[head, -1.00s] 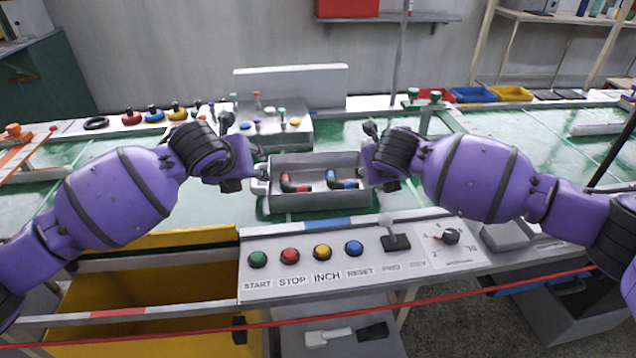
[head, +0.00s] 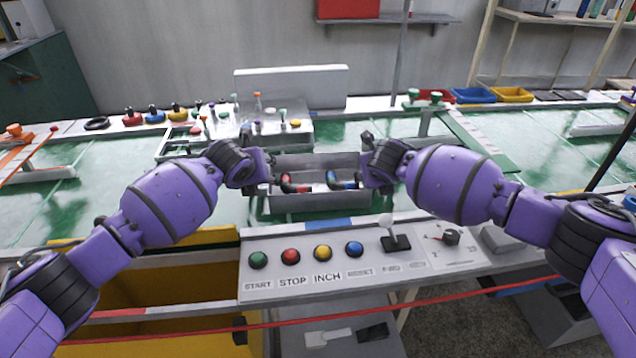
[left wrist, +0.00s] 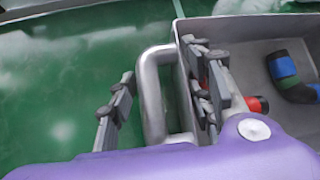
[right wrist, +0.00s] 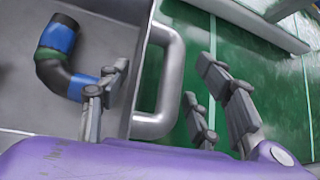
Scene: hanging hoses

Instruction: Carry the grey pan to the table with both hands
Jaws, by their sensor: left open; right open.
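The grey pan (head: 318,202) rests on the green surface behind the control panel, with two bent hose pieces inside, one black and red (head: 292,184), one black and blue (head: 340,181). My left gripper (head: 262,186) is at the pan's left handle. In the left wrist view its open fingers (left wrist: 160,100) stand on either side of that handle (left wrist: 153,95), one finger inside the pan wall. My right gripper (head: 374,184) is at the right end. In the right wrist view its open fingers (right wrist: 165,105) straddle the right handle (right wrist: 170,85), one finger over the pan's inside.
A control panel (head: 320,270) with coloured buttons and a lever (head: 392,232) stands in front of the pan. A grey fixture with coloured knobs (head: 275,125) is close behind. A red cord (head: 420,300) crosses in front.

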